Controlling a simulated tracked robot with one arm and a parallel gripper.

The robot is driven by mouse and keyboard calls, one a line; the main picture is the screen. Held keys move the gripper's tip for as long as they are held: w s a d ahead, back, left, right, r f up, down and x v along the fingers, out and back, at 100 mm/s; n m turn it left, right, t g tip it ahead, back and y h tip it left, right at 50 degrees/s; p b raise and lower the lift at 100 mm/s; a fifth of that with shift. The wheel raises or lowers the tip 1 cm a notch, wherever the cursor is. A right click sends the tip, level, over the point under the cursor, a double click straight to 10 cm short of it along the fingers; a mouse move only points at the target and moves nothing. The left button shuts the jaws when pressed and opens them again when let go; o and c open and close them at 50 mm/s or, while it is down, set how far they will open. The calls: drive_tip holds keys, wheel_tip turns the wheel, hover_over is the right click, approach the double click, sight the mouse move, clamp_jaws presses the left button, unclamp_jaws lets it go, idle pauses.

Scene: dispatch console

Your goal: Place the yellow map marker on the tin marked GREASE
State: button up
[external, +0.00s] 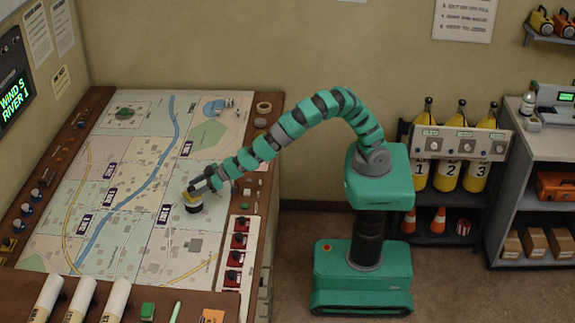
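My gripper (194,190) is over the middle of the map table, pointing left and down. Right below its fingers is a small round thing (193,205), dark with a yellow band and a pale lower part. The fingers overlap it, so I cannot tell whether they grip it, touch it or are just above it, nor whether they are open. I cannot tell whether it is the yellow map marker or a tin. Small yellow items (8,244) lie at the table's left edge, too small to identify. No label reading GREASE is legible.
The map (130,190) covers the table and carries small dark label plates. Red switches (237,241) line the right side. Yellow cylinders (450,160) stand on a rack to the right.

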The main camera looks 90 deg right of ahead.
drive_tip(key=shift+s+r, duration=0.3)
drive_tip(key=v, duration=1.1)
drive_tip(key=shift+s, duration=0.15)
drive_tip(key=shift+d, duration=0.15)
drive_tip(key=w+d+r, duration=0.1)
drive_tip(key=d+r, duration=0.3)
drive_tip(key=r, duration=0.4)
drive_tip(key=d+r, duration=0.3)
drive_tip(key=r, duration=0.5)
drive_tip(key=s+d+r+m+t+h, duration=0.1)
drive_tip(key=s+d+r, duration=0.4)
drive_tip(key=d+r, duration=0.3)
drive_tip(key=s+d+r+m+t+h, duration=0.1)
drive_tip(key=s+d+r, duration=0.3)
drive_tip(key=d+r, duration=0.4)
drive_tip(key=s+d+r+t+h, duration=0.1)
drive_tip(key=s+d+r, duration=0.4)
drive_tip(key=d+r, duration=0.3)
wheel_tip(320, 180, up, 4)
drive_tip(key=shift+s+d+r+m, duration=0.15)
drive_tip(key=shift+s+d+m, duration=0.1)
drive_tip(key=shift+s+m, duration=0.15)
